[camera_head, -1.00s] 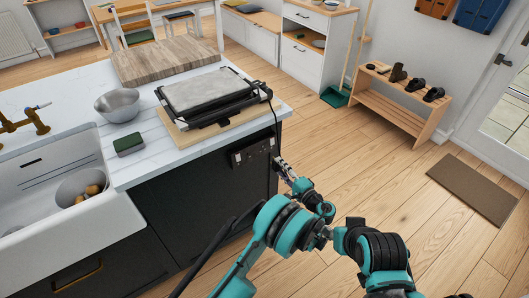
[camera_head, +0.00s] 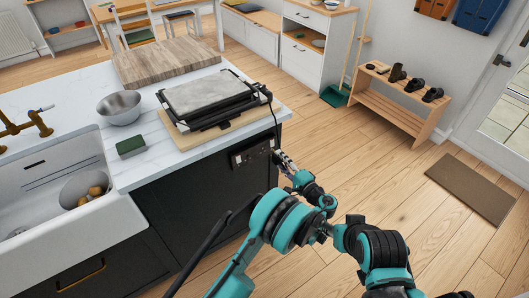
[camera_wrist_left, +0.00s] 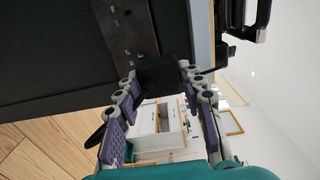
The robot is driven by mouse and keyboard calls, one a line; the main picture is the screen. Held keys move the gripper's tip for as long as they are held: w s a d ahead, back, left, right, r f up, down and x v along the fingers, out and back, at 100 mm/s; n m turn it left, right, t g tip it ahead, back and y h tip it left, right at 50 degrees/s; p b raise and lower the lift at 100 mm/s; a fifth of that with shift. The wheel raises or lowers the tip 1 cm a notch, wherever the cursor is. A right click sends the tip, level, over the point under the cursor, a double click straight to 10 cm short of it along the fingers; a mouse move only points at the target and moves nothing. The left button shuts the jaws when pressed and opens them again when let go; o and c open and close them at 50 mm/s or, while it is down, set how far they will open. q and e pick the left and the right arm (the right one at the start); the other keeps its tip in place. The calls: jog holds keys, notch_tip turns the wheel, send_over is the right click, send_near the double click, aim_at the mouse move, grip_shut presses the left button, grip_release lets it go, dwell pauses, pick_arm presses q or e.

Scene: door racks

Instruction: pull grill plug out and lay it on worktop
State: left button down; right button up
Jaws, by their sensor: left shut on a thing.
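The contact grill (camera_head: 204,92) stands closed on a wooden board on the white worktop (camera_head: 75,97). Its black cord (camera_head: 273,118) hangs over the worktop's right edge to the socket plate (camera_head: 250,153) on the dark island side. My left gripper (camera_head: 281,157) is at the right end of this plate. In the left wrist view, its purple-padded fingers (camera_wrist_left: 164,88) are shut on the black grill plug (camera_wrist_left: 163,71), which overlaps the near end of the socket plate (camera_wrist_left: 128,28). I cannot tell whether the plug is fully seated. My right gripper is not in view.
A metal bowl (camera_head: 119,108) and a green sponge (camera_head: 130,145) are left of the grill. A chopping board (camera_head: 173,60) lies behind it. The sink (camera_head: 60,190) is at the left. Bare worktop shows behind the bowl and at the front edge.

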pick_arm(q)
notch_tip(320, 180, up, 16)
jog(key=p, duration=0.7)
dwell(0.9)
jog(key=shift+f, duration=0.1)
jog(key=s+a+b, duration=0.4)
jog(key=s+a, duration=0.6)
jog(key=a, duration=0.5)
jog(key=s+a+b, duration=0.5)
jog(key=s+a, duration=0.6)
jog(key=a, duration=0.3)
jog(key=shift+s+a, duration=0.3)
jog(key=shift+a, duration=0.05)
dwell(1.5)
